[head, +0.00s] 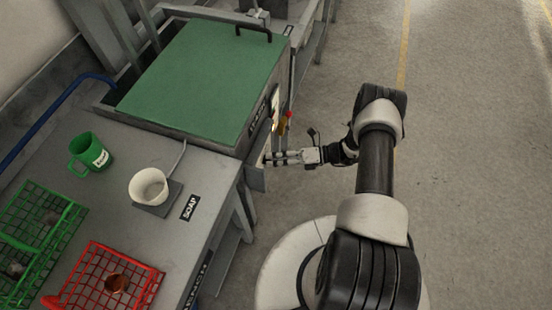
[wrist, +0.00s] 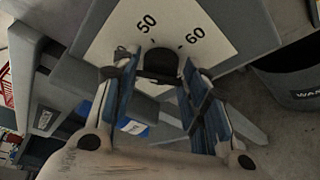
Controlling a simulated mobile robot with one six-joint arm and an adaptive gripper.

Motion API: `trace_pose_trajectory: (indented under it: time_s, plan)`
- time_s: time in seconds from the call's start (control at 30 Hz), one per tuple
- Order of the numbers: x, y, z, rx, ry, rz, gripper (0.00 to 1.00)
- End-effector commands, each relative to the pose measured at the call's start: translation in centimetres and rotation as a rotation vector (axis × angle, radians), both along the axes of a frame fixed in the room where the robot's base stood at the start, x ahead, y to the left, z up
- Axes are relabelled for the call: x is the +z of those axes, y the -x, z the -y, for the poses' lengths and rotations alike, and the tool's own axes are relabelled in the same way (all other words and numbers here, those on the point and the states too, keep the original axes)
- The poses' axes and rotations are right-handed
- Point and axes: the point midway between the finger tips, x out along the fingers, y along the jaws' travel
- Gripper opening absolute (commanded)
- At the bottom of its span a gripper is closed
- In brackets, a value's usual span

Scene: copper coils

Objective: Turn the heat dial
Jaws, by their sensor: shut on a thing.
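The heat dial (wrist: 160,60) is a dark knob on a white scale plate (wrist: 213,22) marked 50 and 60, in the upper middle of the wrist view. My gripper (wrist: 158,78) has one blue-padded finger on each side of the knob and is shut on it. In the head view my gripper (head: 270,158) reaches left to the front side of a grey machine with a green lid (head: 205,75). The knob cannot be made out there. Its pointer position is not clear in the wrist view.
A red-tipped part (head: 289,117) sticks out of the machine's front above my gripper. The floor at right is clear.

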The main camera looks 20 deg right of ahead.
Motion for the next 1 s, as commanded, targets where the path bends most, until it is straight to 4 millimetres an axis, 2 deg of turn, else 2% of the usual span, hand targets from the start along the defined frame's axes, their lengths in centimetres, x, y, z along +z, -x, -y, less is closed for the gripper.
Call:
trace_pose_trajectory:
  time_s: [0.33, 0.67, 0.83, 1.0]
  plan:
    - [0.0, 0.0, 0.0, 0.000, 0.000, 0.001, 0.62]
    - [0.0, 0.0, 0.2, -0.001, 0.001, 0.001, 0.62]
    - [0.4, 0.4, 2.0, -0.004, 0.002, 0.003, 0.62]
    - [1.1, 1.4, 5.4, -0.006, 0.002, 0.004, 0.62]
